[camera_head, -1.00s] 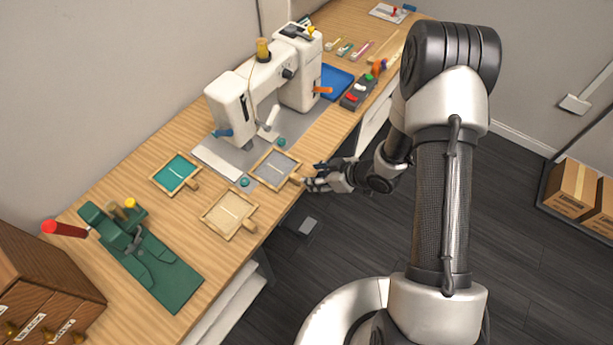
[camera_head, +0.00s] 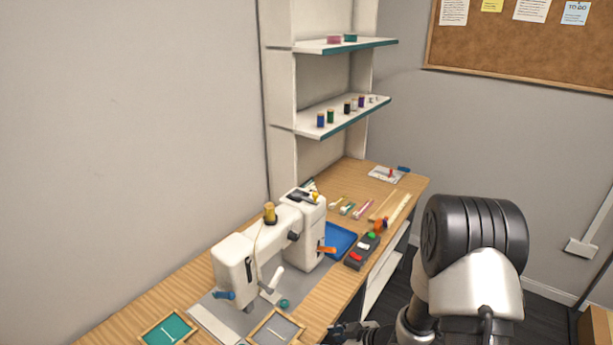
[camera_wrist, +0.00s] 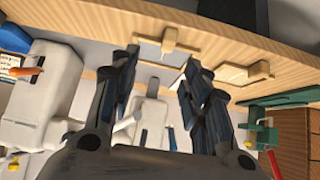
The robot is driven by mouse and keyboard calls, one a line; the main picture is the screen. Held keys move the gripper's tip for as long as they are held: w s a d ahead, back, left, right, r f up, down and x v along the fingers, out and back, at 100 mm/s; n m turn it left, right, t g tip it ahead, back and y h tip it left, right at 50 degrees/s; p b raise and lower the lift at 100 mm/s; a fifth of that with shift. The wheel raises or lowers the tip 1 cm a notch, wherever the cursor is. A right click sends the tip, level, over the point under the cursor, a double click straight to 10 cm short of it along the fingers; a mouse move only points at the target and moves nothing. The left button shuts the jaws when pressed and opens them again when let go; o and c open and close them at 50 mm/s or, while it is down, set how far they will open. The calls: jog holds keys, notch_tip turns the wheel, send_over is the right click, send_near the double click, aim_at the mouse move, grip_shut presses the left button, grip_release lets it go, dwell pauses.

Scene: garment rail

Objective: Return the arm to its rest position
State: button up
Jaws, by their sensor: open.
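My gripper (camera_wrist: 162,58) is open and empty in the wrist view, its two dark fingers spread apart over the workbench. In the head view only part of my gripper (camera_head: 345,334) shows at the bottom edge, just right of a grey framed pad (camera_head: 275,328). My arm (camera_head: 475,260) rises on the right of the head view, bent at its big dark joint; its lower part is cut off. No rest mark or cradle for the arm is visible.
The wooden workbench (camera_head: 150,303) carries a white sewing machine (camera_head: 235,265), a blue tray (camera_head: 340,240), a control box (camera_head: 361,251) and a teal framed pad (camera_head: 168,332). Shelves (camera_head: 345,118) with spools stand behind. Dark floor is free beside the bench.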

jog(key=d+r+m+t+h, duration=0.15)
jog(key=d+r+h, duration=0.35)
jog(key=r, duration=0.6)
jog(key=d+r+m+h, duration=0.3)
jog(key=d+r, duration=0.3)
jog(key=r, duration=0.4)
jog(key=s+r+m, duration=0.4)
jog(key=s+r, duration=0.4)
jog(key=s, duration=0.2)
jog(key=s+a+r+m+g, duration=0.1)
jog(key=s+a, duration=0.1)
jog(key=s, duration=0.5)
jog(key=s+a+r+m+g+y, duration=0.1)
jog(key=s+a, duration=0.2)
jog(key=s, duration=0.4)
jog(key=shift+s+r, duration=0.4)
